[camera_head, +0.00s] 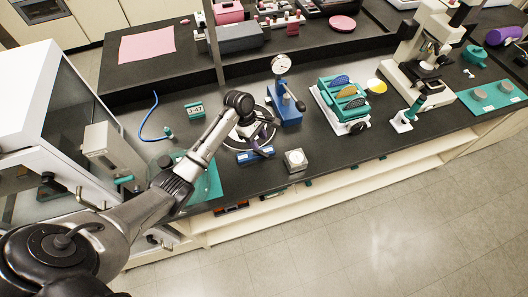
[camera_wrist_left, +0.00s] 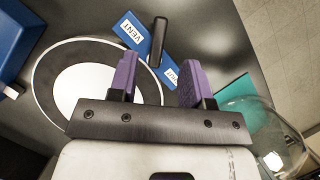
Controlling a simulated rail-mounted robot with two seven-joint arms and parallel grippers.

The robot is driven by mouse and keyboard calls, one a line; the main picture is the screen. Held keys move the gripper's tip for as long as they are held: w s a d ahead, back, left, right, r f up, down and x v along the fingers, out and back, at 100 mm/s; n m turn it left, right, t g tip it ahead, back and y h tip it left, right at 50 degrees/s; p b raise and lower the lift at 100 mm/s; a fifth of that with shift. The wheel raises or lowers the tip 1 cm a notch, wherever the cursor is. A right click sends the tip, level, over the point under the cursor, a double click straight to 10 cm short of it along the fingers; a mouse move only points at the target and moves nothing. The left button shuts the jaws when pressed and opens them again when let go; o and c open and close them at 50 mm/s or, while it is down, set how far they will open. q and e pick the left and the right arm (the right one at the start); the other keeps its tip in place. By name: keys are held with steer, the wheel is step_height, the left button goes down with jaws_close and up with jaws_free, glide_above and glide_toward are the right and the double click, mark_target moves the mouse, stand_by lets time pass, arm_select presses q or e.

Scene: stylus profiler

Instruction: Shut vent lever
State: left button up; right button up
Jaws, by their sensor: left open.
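The vent lever (camera_wrist_left: 158,40) is a short black bar in the left wrist view. It rises from a blue plate (camera_wrist_left: 133,28) with a white VENT label on its left part and a second label, partly hidden, on its right. The plate also shows in the head view (camera_head: 246,157), where I cannot make out the lever. My left gripper (camera_wrist_left: 160,66) is open, with two purple finger pads. In the picture the lever's lower end lies between the fingertips; I cannot tell whether it touches either. In the head view the left gripper (camera_head: 262,142) is above the plate.
A round white plate with a dark ring (camera_wrist_left: 92,88) lies left of the fingers. A blue stand with a dial gauge (camera_head: 288,107) stands close to the right of the gripper.

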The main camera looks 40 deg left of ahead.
mark_target(265, 154)
arm_select(q)
steer(key=shift+x, duration=3.55)
jaws_close()
